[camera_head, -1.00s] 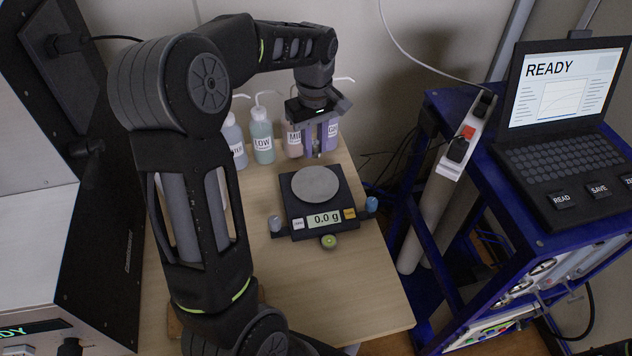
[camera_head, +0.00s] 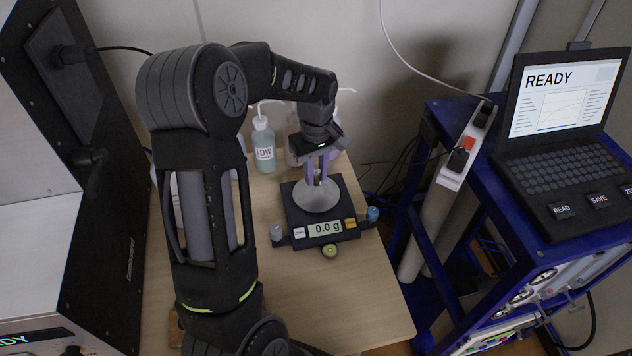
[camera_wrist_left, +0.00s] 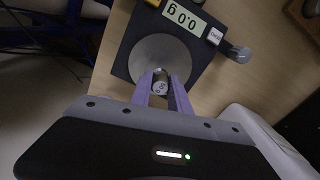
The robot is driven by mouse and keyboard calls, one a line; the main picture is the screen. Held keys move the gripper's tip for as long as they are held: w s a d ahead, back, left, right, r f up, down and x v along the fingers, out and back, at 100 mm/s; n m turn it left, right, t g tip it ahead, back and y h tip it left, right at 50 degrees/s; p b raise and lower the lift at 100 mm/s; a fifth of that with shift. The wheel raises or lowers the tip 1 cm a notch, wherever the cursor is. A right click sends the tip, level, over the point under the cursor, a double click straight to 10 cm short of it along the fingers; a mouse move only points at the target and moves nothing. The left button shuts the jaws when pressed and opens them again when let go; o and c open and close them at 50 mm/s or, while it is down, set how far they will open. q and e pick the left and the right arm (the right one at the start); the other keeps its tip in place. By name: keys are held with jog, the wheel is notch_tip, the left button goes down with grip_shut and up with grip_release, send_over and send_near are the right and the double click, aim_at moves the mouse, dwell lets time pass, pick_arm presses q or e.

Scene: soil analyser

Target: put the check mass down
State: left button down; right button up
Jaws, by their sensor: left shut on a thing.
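My left gripper (camera_head: 317,178) points down over the balance (camera_head: 289,222) and is shut on the check mass (camera_wrist_left: 160,88), a small silvery metal cylinder between the purple fingers in the left wrist view. The round grey pan (camera_head: 316,199) lies right under the fingertips, and it also shows in the left wrist view (camera_wrist_left: 158,52). The balance display (camera_head: 325,228) reads 0.0 g. I cannot tell whether the mass touches the pan; the display shows no load. My right gripper is not in view.
Bottles stand behind the balance, one labelled LOW (camera_head: 264,150); my arm hides others. A grey knob (camera_head: 277,233), a blue knob (camera_head: 373,214) and a green bubble level (camera_head: 330,251) edge the balance. A laptop (camera_head: 560,140) reads READY at right. The front tabletop (camera_head: 350,300) is clear.

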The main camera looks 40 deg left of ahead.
aim_at(316, 183)
pick_arm(q)
jog(key=shift+f, duration=0.1)
jog(key=shift+f, duration=1.75)
jog(key=shift+f, duration=0.2)
jog(key=c, duration=1.2)
grip_release()
jog(key=shift+c, duration=0.2)
jog(key=shift+r, duration=0.1)
notch_tip(316, 183, up, 12)
jog(key=shift+r, duration=0.1)
